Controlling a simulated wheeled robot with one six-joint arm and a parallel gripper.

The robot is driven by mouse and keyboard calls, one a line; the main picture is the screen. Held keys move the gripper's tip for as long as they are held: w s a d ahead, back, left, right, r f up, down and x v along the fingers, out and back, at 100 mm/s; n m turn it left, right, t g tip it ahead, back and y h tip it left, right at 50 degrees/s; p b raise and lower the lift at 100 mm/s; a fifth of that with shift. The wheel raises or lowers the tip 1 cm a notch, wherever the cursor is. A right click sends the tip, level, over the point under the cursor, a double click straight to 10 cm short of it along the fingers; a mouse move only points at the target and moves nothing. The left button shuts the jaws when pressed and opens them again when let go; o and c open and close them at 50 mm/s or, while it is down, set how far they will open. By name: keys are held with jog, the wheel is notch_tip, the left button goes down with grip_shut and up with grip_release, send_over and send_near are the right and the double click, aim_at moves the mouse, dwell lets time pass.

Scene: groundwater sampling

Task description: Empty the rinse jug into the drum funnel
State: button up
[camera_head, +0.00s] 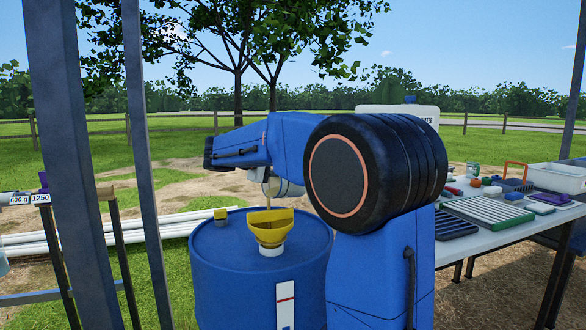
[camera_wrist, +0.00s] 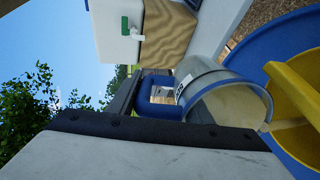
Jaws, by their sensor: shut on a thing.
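The rinse jug (camera_wrist: 205,78) is a clear, greyish vessel with a blue handle (camera_wrist: 146,96). It is tipped well over, with cloudy pale liquid inside. In the wrist view my gripper (camera_wrist: 158,100) is shut on the handle. The jug (camera_head: 290,188) also shows partly in the head view, with my arm hiding much of it and my gripper. A thin tan stream (camera_head: 268,203) runs from its lip down into the yellow drum funnel (camera_head: 268,229). The funnel (camera_wrist: 297,95) sits on the blue drum (camera_head: 230,265), below the jug.
A small yellow-and-grey cap (camera_head: 221,215) stands on the drum top, left of the funnel. A table (camera_head: 495,233) with racks, a crate and a white bin stands at right. Metal posts (camera_head: 143,150) rise at left. White pipes (camera_head: 110,233) lie behind on the grass.

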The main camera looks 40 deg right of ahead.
jog(key=shift+s+a+r+h, duration=0.2)
jog(key=shift+a+r+h, duration=1.15)
jog(key=shift+a+h, duration=0.25)
jog(key=shift+s+a+r+t+h, duration=0.1)
jog(key=shift+a+r+t+h, duration=0.05)
jog(key=shift+a+r+h, duration=0.4)
jog(key=shift+s+a+r+t+h, duration=0.15)
jog(key=shift+a+r+h, duration=0.15)
jog(key=shift+a+h, duration=0.4)
jog(key=shift+w, duration=0.1)
